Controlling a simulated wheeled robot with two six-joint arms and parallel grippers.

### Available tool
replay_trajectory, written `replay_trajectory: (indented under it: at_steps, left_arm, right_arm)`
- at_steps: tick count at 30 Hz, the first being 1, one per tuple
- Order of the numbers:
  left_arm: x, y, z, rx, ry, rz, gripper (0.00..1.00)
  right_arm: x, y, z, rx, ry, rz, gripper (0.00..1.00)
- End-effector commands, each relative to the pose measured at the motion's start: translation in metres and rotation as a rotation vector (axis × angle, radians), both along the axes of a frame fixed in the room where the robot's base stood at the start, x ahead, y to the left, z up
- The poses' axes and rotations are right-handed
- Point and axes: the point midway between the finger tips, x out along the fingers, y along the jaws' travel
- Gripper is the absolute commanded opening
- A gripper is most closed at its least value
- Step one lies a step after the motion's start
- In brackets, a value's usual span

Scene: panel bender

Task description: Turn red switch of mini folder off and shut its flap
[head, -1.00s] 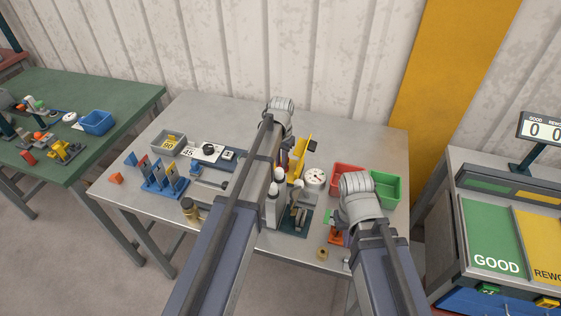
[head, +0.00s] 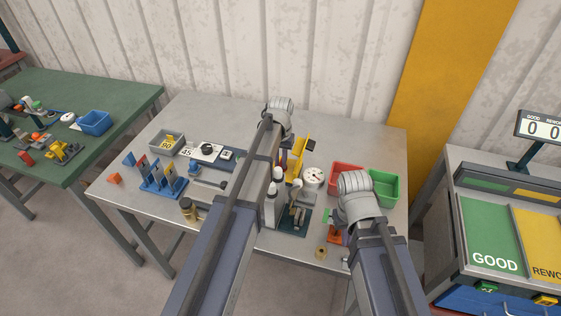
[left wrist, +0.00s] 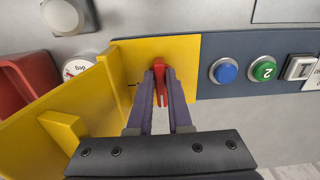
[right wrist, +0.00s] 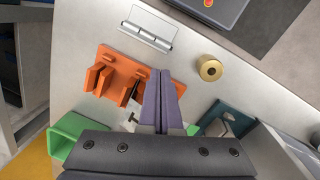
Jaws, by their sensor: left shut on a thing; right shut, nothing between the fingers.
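The mini folder's yellow panel (left wrist: 186,50) fills the middle of the left wrist view, with a red switch (left wrist: 162,80) on it. My left gripper (left wrist: 163,74) is shut on the red switch, its purple fingers on either side of the handle. The yellow flap (left wrist: 80,105) stands out from the panel at an angle, to the left of the switch. In the head view the yellow flap (head: 301,147) shows beside my left arm, which hides most of the folder. My right gripper (right wrist: 161,74) is shut and empty above the table, near an orange fixture (right wrist: 125,72).
A blue button (left wrist: 224,70) and a green button (left wrist: 263,69) sit on the dark strip right of the switch. A dial gauge (head: 313,178), a red bin (head: 347,176) and a green bin (head: 386,188) stand right of the folder. A brass ring (right wrist: 210,68) lies near my right gripper.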

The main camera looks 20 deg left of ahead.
Motion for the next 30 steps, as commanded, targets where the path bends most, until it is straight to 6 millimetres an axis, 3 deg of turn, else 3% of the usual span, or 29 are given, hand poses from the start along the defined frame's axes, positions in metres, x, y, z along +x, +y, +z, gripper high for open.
replay_trajectory:
  at_steps: [2, 3, 10, 22, 30]
  left_arm:
    - [0.0, 0.0, 0.0, -0.001, 0.0, 0.002, 0.0]
    - [0.0, 0.0, 0.0, -0.001, 0.0, 0.001, 0.21]
    - [0.0, 0.0, 0.0, -0.001, 0.0, 0.0, 0.47]
    - [0.0, 0.0, 0.005, 0.0, 0.0, 0.0, 0.47]
    - [0.0, 0.0, 0.031, 0.0, 0.0, 0.0, 0.47]
  right_arm:
    - [0.0, 0.0, 0.0, 0.0, 0.0, 0.0, 0.0]
    - [0.0, 0.0, 0.0, 0.0, 0.0, 0.0, 0.0]
    - [0.0, 0.0, 0.0, 0.0, 0.0, 0.0, 0.0]
    - [0.0, 0.0, 0.005, 0.0, 0.0, 0.0, 0.0]
    - [0.0, 0.0, 0.031, 0.0, 0.0, 0.0, 0.0]
